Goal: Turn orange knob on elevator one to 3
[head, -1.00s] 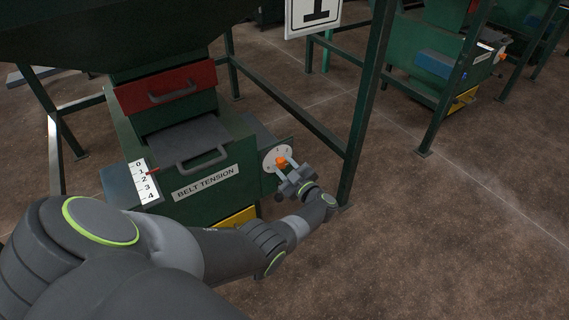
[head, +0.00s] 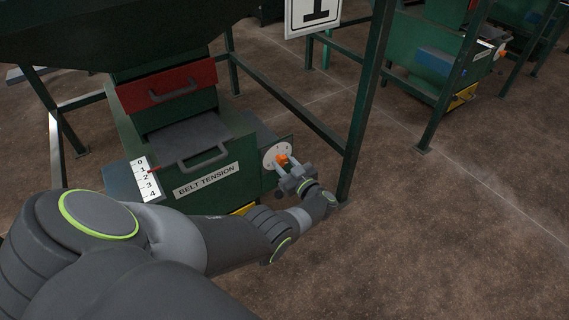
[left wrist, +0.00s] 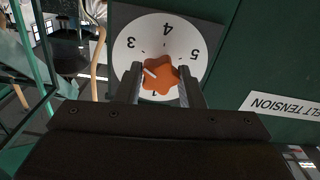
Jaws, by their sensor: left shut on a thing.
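The orange knob (head: 283,160) sits on a round white dial (head: 270,153) at the right side of the green machine, below the sign with a 1. In the left wrist view the star-shaped orange knob (left wrist: 161,77) lies between my left gripper's fingers (left wrist: 162,88), which are shut on it. Its white mark points left and slightly up, below the 3 on the white dial (left wrist: 165,38). The 1, 3, 4 and 5 show; the 2 is not visible. In the head view my left gripper (head: 289,170) reaches the knob from the front right. My right gripper is not in view.
A "BELT TENSION" label (head: 206,181) and a 0-to-4 scale (head: 146,178) are on the machine, left of the dial. A dark green post (head: 366,105) stands close to the right of my gripper. Open brown floor (head: 450,230) lies to the right.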

